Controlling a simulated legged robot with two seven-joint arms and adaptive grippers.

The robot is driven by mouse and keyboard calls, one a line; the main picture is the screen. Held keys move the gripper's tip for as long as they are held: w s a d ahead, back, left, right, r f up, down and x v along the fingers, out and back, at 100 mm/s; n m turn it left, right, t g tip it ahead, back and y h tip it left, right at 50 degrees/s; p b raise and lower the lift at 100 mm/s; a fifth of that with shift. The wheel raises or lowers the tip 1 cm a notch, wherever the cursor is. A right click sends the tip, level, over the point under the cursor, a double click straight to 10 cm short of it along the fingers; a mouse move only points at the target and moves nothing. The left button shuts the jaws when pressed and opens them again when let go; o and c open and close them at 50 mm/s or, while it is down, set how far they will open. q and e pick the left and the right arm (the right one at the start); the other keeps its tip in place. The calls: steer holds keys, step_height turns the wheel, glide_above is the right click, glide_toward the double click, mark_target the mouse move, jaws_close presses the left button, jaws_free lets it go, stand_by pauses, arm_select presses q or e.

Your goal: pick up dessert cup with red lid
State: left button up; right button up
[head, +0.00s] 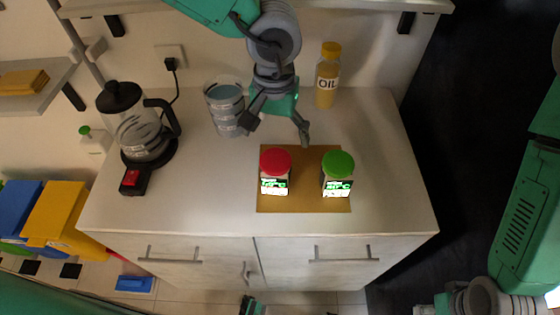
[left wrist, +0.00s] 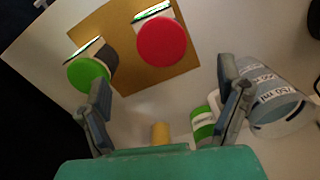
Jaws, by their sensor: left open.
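The jar with the red lid (head: 275,163) stands upright on a brown mat (head: 305,205) on the counter. Its red lid also shows in the left wrist view (left wrist: 162,42). A like jar with a green lid (head: 339,165) stands to its right on the mat; it shows at left in the left wrist view (left wrist: 88,74). My left gripper (head: 277,132) is open and empty, above and behind the red-lidded jar, its fingers apart and not touching it. My right arm comes in at the right edge; its gripper is largely cut off at the bottom.
A clear measuring cup (head: 225,110) stands left of my left gripper. An oil bottle (head: 327,75) stands at the back right. A coffee maker (head: 140,130) is at the left of the counter. The counter front (head: 190,210) left of the mat is clear.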

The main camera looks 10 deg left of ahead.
mark_target(279, 160)
arm_select(q)
steer(key=f, duration=0.2)
steer(key=a+f, duration=0.1)
steer(key=shift+s+f, duration=0.3)
steer(key=shift+f, duration=0.05)
steer(key=f, duration=0.2)
steer(key=d+f, duration=0.1)
steer(key=shift+w, duration=0.25)
steer(key=shift+d+f, duration=0.2)
steer(key=shift+d, duration=0.05)
steer(key=f, duration=0.4)
steer(key=shift+s+a+f, duration=0.15)
steer(key=shift+a, duration=0.05)
steer(key=shift+a+f, duration=0.2)
steer(key=shift+a, duration=0.35)
steer(key=shift+d, duration=0.15)
steer(key=c, duration=1.2)
steer(key=shift+d, duration=0.25)
steer(key=shift+c, duration=1.3)
steer(key=shift+d+r, duration=0.1)
steer(key=shift+d, duration=0.15)
arm_select(e)
steer(key=shift+s+r, duration=0.1)
steer(key=shift+s, duration=0.15)
